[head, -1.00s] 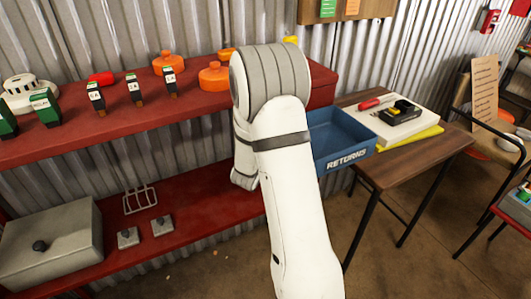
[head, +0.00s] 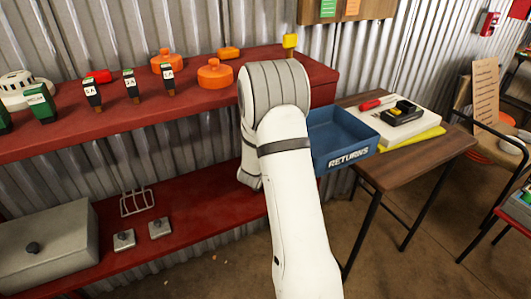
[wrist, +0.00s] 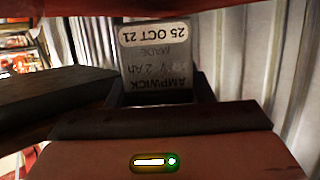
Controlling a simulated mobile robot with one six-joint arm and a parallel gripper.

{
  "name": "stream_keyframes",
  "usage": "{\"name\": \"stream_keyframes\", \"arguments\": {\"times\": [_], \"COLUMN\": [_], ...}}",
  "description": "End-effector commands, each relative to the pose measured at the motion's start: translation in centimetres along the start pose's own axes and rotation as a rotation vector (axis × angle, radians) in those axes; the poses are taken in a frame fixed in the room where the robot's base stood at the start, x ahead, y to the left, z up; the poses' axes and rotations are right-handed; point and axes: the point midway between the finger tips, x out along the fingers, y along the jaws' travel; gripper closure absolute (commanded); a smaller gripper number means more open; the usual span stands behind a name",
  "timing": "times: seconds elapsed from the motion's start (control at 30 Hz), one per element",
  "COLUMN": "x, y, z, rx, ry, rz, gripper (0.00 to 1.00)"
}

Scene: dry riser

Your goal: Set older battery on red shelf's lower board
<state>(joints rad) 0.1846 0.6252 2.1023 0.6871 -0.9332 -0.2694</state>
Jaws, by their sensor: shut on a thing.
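A grey battery (wrist: 158,75) with a pale label reading "AMPWICK", "MADE" and "25 OCT 21" fills the middle of the wrist view, its print upside down. My gripper (wrist: 155,98) is shut on it, with dark jaw parts around its lower end. In the head view my arm hides both the gripper and the battery. The red shelf has an upper board (head: 195,100) and a lower board (head: 190,210). My wrist is in front of the shelf's right part. A red surface crosses the top of the wrist view; I cannot tell which board it is.
The lower board bears a grey box (head: 50,240), a wire rack (head: 137,202) and two small grey blocks (head: 124,239). Its right part shows bare. A blue RETURNS tray (head: 340,135) is close right of my arm.

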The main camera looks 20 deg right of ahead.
Motion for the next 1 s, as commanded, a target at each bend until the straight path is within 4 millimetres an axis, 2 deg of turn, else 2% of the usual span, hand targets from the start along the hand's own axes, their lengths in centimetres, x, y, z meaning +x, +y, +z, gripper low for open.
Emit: {"name": "stream_keyframes", "arguments": {"times": [0.47, 0.5, 0.77, 1.0], "x": [0.36, 0.35, 0.36, 0.34], "y": [0.05, 0.09, 0.11, 0.14], "z": [0.87, 1.07, 1.06, 0.93], "rx": [0.001, 0.000, 0.000, 0.001], "ry": [0.004, 0.000, 0.000, 0.000], "rz": [0.001, 0.001, 0.002, 0.002], "gripper": [1.00, 0.51, 0.31, 0.31]}}
